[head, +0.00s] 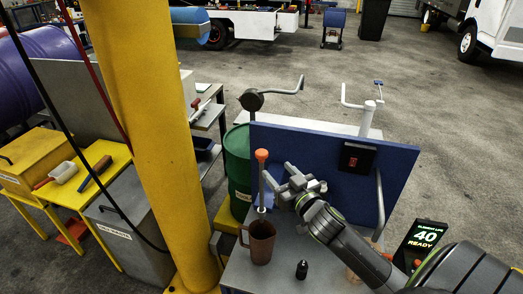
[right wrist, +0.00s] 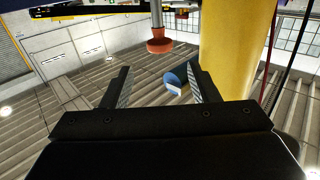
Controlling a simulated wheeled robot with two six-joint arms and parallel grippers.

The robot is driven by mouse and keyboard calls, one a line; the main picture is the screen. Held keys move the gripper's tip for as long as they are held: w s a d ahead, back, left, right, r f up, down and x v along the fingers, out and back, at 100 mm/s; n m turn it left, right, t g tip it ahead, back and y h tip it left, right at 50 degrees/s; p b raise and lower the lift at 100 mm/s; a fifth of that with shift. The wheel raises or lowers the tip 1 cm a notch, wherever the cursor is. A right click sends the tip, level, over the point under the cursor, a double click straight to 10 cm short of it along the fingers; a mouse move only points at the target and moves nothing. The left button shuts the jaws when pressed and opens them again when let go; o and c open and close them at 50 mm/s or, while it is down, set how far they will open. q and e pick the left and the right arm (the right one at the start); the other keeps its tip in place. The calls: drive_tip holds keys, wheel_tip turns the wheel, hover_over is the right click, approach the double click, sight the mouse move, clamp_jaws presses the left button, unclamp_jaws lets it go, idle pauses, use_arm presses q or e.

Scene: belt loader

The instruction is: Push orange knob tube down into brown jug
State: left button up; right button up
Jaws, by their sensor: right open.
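The brown jug (head: 260,244) stands upright on the grey bench top in the head view. A thin grey tube (head: 262,188) rises upright from the jug's mouth, with its orange knob (head: 262,155) well above the rim. How deep the tube reaches inside is hidden. My right gripper (head: 277,175) is beside the tube, just right of it and slightly below the knob. In the right wrist view, its jaws (right wrist: 158,86) are apart with nothing held between them. My left gripper is not in view.
A blue panel (head: 335,165) with a black and red switch (head: 354,160) stands behind my right arm. A thick yellow post (head: 150,130) rises left of the jug. A green drum (head: 237,170) is behind. A small black bottle (head: 302,269) stands right of the jug.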

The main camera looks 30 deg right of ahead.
sight(265, 157)
drive_tip(key=w, duration=0.3)
drive_tip(key=w+p, duration=0.1)
drive_tip(key=w, duration=0.3)
drive_tip(key=w+d+p, duration=0.1)
drive_tip(key=w, duration=0.2)
drive_tip(key=shift+w, duration=0.2)
drive_tip(key=shift+a, duration=0.1)
clamp_jaws()
